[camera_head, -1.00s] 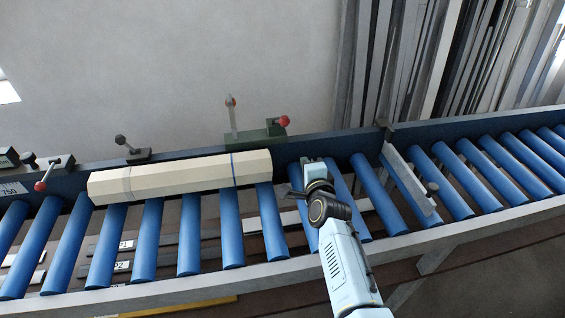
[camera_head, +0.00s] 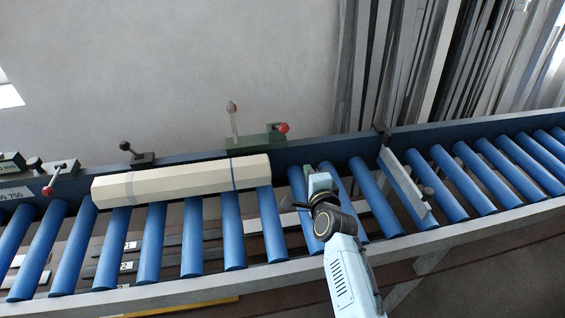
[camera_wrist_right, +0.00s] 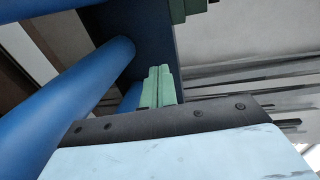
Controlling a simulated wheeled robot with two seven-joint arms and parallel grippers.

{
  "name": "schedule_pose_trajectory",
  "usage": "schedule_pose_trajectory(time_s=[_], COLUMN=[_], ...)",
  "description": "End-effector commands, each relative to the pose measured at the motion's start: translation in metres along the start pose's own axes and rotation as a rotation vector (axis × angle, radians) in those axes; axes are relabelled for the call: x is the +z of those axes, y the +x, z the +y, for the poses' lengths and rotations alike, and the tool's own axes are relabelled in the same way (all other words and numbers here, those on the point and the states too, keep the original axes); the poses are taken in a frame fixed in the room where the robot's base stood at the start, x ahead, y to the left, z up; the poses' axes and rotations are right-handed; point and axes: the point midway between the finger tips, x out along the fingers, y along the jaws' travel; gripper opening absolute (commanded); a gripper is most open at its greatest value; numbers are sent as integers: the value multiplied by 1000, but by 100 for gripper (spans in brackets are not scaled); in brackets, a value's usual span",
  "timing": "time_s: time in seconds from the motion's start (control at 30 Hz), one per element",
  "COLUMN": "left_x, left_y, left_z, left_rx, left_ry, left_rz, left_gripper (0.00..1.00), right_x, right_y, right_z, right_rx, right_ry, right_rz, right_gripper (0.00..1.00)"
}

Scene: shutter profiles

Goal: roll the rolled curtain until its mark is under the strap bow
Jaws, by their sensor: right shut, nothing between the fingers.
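The rolled curtain (camera_head: 185,179) is a long cream, many-sided roll lying across the blue rollers against the back rail. A thin blue line (camera_head: 233,175) runs around it near its right end, and a grey band (camera_head: 129,188) near its left end. A pale upright post (camera_head: 233,119) stands on a green base behind the roll, near the blue line; I cannot tell whether it is the strap bow. My right gripper (camera_head: 308,169) is shut and empty, to the right of the roll's right end and apart from it. Its green fingers (camera_wrist_right: 158,88) meet in the wrist view. My left gripper is not in view.
A red-knobbed lever (camera_head: 282,128) sits on the green base. A grey stop plate (camera_head: 404,186) crosses the rollers on the right. Another red-knobbed lever (camera_head: 48,190) and a black-knobbed clamp (camera_head: 138,155) stand along the back rail. The rollers between roll and plate are clear apart from my arm.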

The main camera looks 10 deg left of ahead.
Motion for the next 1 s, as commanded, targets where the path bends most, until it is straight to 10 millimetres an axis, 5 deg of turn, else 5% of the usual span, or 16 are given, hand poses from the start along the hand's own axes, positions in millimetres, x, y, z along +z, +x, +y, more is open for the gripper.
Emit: schedule_pose_trajectory(time_s=[0.7, 1.0], left_x=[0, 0], left_y=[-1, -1], left_z=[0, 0], left_rx=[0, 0], left_ry=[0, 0], left_rz=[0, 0], left_gripper=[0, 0], right_x=[0, 0], right_y=[-73, -87], right_z=[-1, -2], right_rx=[3, 2], right_ry=[-2, -1], right_rz=[0, 0], right_gripper=[0, 0])
